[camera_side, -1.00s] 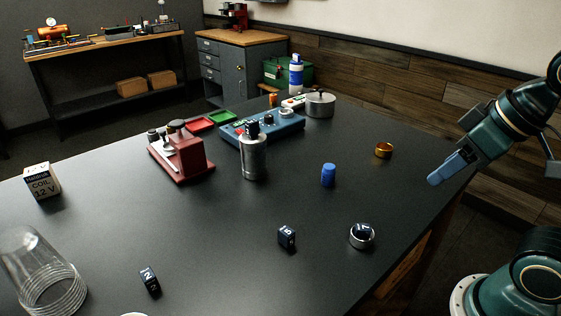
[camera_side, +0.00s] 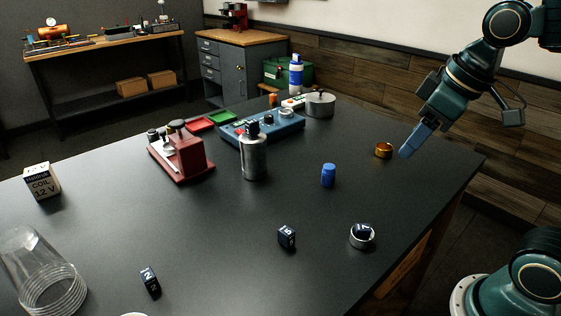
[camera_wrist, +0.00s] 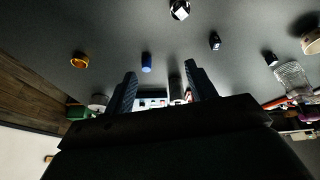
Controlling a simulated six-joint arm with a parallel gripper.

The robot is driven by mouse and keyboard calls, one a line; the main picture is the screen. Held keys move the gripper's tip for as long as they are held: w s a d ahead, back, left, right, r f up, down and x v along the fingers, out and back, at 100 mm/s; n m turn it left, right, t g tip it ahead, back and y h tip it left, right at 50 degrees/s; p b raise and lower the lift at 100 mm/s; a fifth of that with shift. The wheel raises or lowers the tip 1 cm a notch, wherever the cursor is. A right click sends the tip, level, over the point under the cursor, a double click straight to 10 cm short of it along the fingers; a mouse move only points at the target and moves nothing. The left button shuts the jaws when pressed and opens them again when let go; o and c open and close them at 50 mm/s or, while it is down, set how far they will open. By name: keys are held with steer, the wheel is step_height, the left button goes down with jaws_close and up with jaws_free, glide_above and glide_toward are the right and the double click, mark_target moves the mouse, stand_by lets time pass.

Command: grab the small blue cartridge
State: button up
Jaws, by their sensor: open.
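The small blue cartridge (camera_side: 328,175) stands upright on the dark table, right of the middle in the side view. It also shows in the wrist view (camera_wrist: 147,62), a little left of centre, beyond the fingers. My gripper (camera_side: 404,153) is in the air at the table's right side, to the right of the cartridge and apart from it. In the wrist view my gripper (camera_wrist: 160,70) shows two spread fingers with nothing held between them.
A brass ring (camera_side: 384,150) lies between my gripper and the cartridge. A dark cube (camera_side: 287,237) and a metal ring holding a dark piece (camera_side: 362,236) are nearer the front. A metal cylinder (camera_side: 253,158) stands left of the cartridge. Table around the cartridge is clear.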

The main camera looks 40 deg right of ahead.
steer(key=w+d+f+n+g, duration=0.1)
steer(key=w+d+f+n, duration=0.1)
steer(key=w, duration=0.8)
steer(key=w+d+f+n+g+y, duration=0.1)
steer(key=w+d+f+n+g, duration=0.1)
steer(key=w, duration=0.8)
steer(key=d+f+n, duration=0.1)
steer(key=d+n, duration=0.1)
steer(key=shift+d+f, duration=0.3)
glide_above(330, 166)
steer(key=shift+s+d+f, duration=0.1)
steer(key=shift+d+f, duration=0.05)
steer(key=shift+f, duration=1.3)
steer(key=shift+s+d+f, duration=0.1)
steer(key=shift+f, duration=1.3)
steer(key=shift+d+f, duration=0.15)
steer(key=shift+f, duration=1.3)
steer(key=shift+f, duration=0.1)
steer(key=shift+w+a+f, duration=0.1)
steer(key=shift+a+f, duration=0.1)
steer(key=shift+f, duration=1.05)
steer(key=shift+w+a+f, duration=0.1)
steer(key=shift+a+f, duration=0.1)
steer(key=shift+f, duration=1)
